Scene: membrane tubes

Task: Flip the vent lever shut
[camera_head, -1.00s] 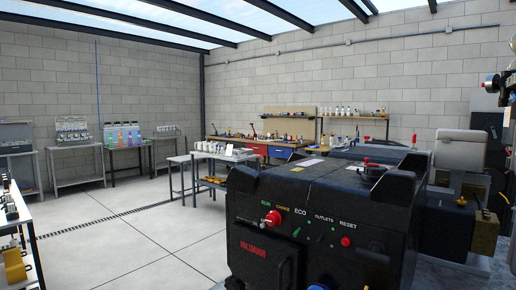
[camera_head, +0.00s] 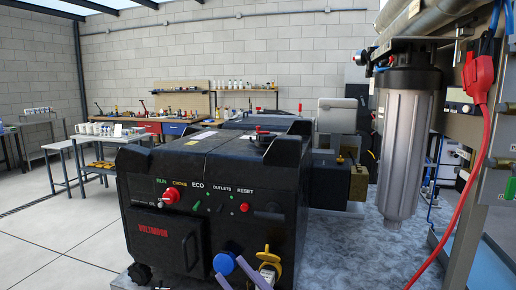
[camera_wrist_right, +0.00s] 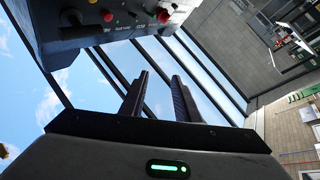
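A black generator (camera_head: 215,175) with a labelled panel stands in the middle of the head view. On its top, near the back right, a dark round cap bears a small red piece (camera_head: 264,130); this looks like the vent lever, but its position is too small to read. My right gripper (camera_wrist_right: 160,76) shows in the right wrist view, its two dark fingers apart with nothing between them. The generator's panel (camera_wrist_right: 108,22) is beyond the fingertips at the upper left, not touched. Neither gripper shows in the head view.
The panel has a red knob (camera_head: 168,192) and a red button (camera_head: 244,207). Blue (camera_head: 224,264) and yellow (camera_head: 267,259) plugs stick out below. A grey filter canister (camera_head: 408,145) and a red cable (camera_head: 463,205) hang at right. Open floor lies at left.

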